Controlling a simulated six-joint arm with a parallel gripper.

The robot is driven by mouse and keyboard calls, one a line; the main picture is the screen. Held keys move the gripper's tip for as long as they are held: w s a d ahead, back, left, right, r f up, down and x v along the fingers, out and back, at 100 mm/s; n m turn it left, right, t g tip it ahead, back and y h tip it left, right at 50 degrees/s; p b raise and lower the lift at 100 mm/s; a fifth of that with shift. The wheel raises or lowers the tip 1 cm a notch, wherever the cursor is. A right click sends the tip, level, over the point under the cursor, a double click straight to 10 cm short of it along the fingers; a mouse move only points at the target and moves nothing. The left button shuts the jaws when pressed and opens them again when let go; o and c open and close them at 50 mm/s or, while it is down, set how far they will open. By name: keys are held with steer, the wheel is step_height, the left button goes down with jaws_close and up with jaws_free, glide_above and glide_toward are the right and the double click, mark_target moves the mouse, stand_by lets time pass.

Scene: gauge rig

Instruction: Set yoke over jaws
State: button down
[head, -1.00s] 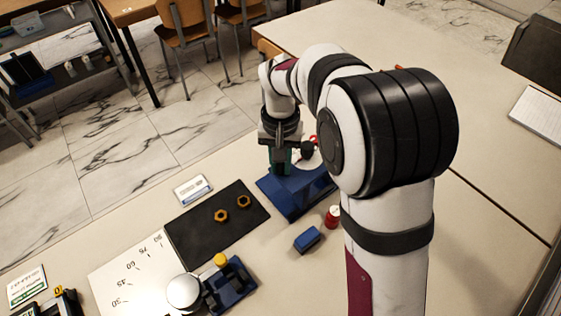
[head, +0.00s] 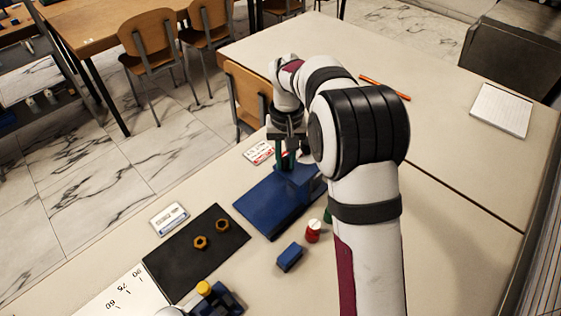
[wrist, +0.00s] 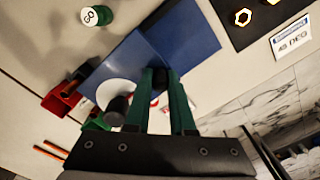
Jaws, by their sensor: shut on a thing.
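My gripper (head: 286,163) has green fingers and is low over the far end of a blue base plate (head: 262,208). In the wrist view its fingers (wrist: 160,78) point down at the plate (wrist: 185,38), with a small dark part (wrist: 159,84) pinched between the tips. I cannot tell whether this part is the yoke, or whether it touches the plate. A white disc (wrist: 113,90) with a dark grey cylinder (wrist: 117,108) is beside the fingers on the left. The jaws cannot be made out for sure; my arm and fingers hide part of the plate.
A red piece (wrist: 62,98) lies left of the plate in the wrist view. A red-and-white object (head: 313,232) and a blue block (head: 290,257) stand near the plate. A black mat (head: 172,268) holds two brass nuts (head: 200,242). The right of the table is mostly clear.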

steer(key=shift+w+d+r, duration=0.1)
steer(key=shift+w+d, duration=0.1)
steer(key=shift+w, duration=0.05)
steer(key=c, duration=1.1)
jaws_free()
steer(key=o, duration=0.3)
steer(key=shift+s, duration=0.1)
steer(key=shift+o, duration=0.2)
step_height(320, 180, up, 16)
steer(key=s+d+m, duration=0.2)
steer(key=s+d, duration=0.1)
steer(key=s, duration=0.8)
steer(key=s+f+m+y, duration=0.1)
steer(key=s+f, duration=0.3)
steer(key=s, duration=0.7)
steer(key=s+d+f+m, duration=0.1)
steer(key=s+f, duration=0.4)
steer(key=s, duration=0.6)
steer(key=shift+d+f+m+y, duration=0.25)
steer(key=shift+m+y, duration=0.15)
steer(key=shift+m, duration=0.4)
